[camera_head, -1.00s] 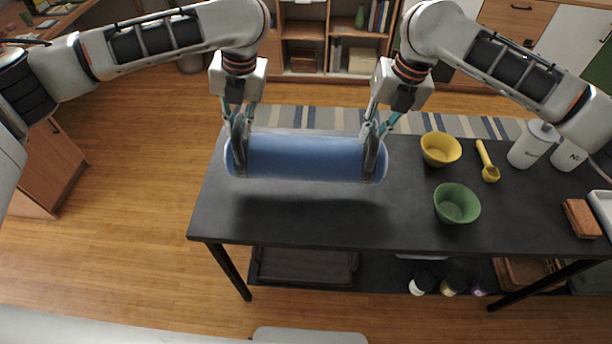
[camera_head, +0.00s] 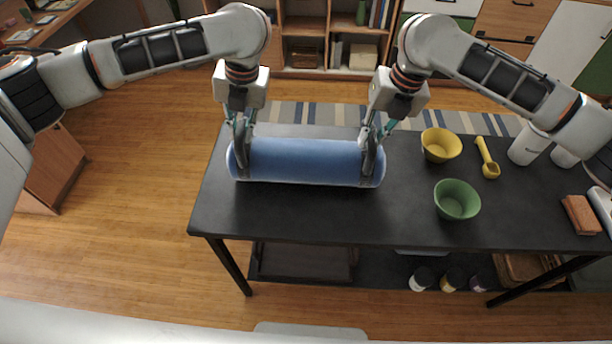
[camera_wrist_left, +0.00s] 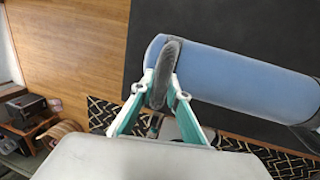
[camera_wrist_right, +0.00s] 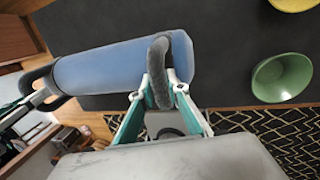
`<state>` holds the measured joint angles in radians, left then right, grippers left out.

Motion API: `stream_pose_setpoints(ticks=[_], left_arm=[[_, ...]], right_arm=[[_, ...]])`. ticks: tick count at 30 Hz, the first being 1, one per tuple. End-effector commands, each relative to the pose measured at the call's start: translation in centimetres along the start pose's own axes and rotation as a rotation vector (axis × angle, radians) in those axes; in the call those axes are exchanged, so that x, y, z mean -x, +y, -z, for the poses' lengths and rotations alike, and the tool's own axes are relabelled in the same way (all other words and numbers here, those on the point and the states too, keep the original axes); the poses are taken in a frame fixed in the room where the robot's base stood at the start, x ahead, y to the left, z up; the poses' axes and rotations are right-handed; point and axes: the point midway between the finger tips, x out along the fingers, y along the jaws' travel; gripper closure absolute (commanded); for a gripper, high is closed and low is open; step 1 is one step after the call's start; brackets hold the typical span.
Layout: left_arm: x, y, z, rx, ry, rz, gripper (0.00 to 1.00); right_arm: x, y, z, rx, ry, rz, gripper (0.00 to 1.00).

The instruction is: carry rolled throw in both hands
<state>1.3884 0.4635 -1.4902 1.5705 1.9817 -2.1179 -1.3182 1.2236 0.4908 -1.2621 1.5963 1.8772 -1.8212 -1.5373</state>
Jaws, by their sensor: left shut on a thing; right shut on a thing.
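The rolled throw (camera_head: 305,162) is a blue cylinder lying level, left to right, at the left part of the dark table (camera_head: 300,222). It looks to be at or very near the table top; I cannot tell whether it touches. My left gripper (camera_head: 241,160) is shut on its left end. My right gripper (camera_head: 371,160) is shut on its right end. The throw also shows in the left wrist view (camera_wrist_left: 235,80) and in the right wrist view (camera_wrist_right: 105,68), with a dark finger across it in each.
A yellow bowl (camera_head: 440,146), a green bowl (camera_head: 457,200) and a yellow scoop (camera_head: 487,160) lie right of the throw. White bottles (camera_head: 528,146) and a brown block (camera_head: 581,215) are farther right. The table's front middle is clear. A shelf (camera_head: 330,40) stands behind.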

Motion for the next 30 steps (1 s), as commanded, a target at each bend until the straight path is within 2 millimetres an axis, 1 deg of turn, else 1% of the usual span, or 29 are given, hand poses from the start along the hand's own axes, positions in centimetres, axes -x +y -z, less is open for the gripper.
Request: stream_pose_setpoints(ticks=[9,10,11,12,26,30], left_arm=[[-1.4,-0.3,0.1,0.000,-0.001,0.001,1.00],[-1.4,-0.3,0.1,0.000,0.000,0.001,0.77],[-1.4,-0.3,0.1,0.000,0.000,0.000,0.69],[-1.4,-0.3,0.1,0.000,0.000,0.000,0.68],[-1.4,-0.3,0.1,0.000,0.000,0.000,0.68],[-0.8,-0.3,0.1,-0.001,-0.001,0.000,0.68]], right_arm=[[-1.4,-0.2,0.1,0.001,0.000,-0.001,1.00],[-1.4,-0.3,0.1,0.001,0.001,0.000,0.77],[-1.4,-0.3,0.1,0.001,0.001,0.000,0.69],[-1.4,-0.3,0.1,0.001,0.001,0.000,0.68],[-1.4,-0.3,0.1,0.000,0.001,0.000,0.68],[-1.4,-0.3,0.1,0.000,0.001,0.000,0.68]])
